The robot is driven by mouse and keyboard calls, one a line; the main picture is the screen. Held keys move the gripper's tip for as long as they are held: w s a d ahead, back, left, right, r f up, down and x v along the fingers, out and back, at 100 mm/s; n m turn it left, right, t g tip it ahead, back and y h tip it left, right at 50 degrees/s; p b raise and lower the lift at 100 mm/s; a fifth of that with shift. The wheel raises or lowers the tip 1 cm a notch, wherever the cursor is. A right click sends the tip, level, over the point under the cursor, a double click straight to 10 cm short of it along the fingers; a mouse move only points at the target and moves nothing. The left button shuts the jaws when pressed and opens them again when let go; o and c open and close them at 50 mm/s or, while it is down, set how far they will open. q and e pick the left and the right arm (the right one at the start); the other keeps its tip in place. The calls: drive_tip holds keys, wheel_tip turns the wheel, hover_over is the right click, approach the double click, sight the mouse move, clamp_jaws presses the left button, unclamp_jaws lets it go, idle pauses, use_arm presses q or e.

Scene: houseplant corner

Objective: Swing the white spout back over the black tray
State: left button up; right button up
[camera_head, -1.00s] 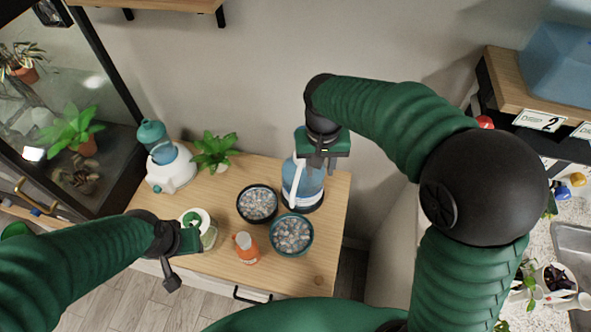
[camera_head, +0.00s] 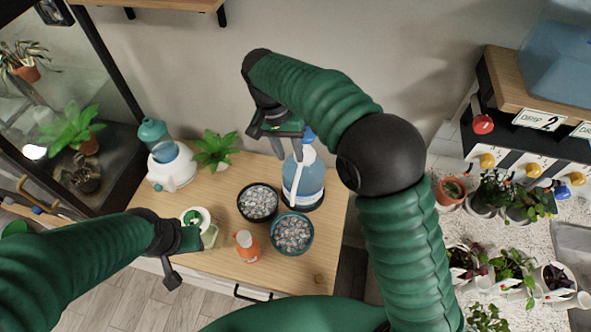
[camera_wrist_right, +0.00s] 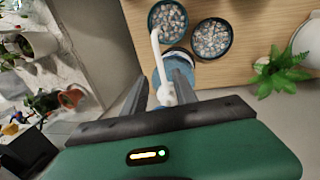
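The white spout (camera_head: 297,182) belongs to the blue pump bottle (camera_head: 311,181) at the back right of the wooden cabinet. It also shows in the right wrist view (camera_wrist_right: 156,52), where its tip reaches the edge of the teal pebble tray (camera_wrist_right: 151,20). The black tray (camera_head: 240,208) of pebbles lies beside the teal one (camera_head: 274,238), to its left in the head view. My right gripper (camera_head: 284,152) is above the bottle. Its fingers are apart, with the white pump head (camera_wrist_right: 166,95) between or just beyond them; contact is unclear. My left gripper (camera_head: 193,240) is by the front left; its fingertips are unclear.
A white and teal sprayer (camera_head: 172,172) and a green plant (camera_head: 216,148) stand at the back left. The wall is close behind. Potted plants (camera_head: 494,192) fill a counter at right.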

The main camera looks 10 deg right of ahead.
sight(297, 176)
drive_tip(key=f, duration=0.2)
drive_tip(key=d+f, duration=0.1)
drive_tip(key=f, duration=0.5)
drive_tip(key=shift+s+d+p, duration=0.2)
drive_tip(key=shift+s+p, duration=0.1)
drive_tip(key=shift+p, duration=0.1)
clamp_jaws()
idle(0.7)
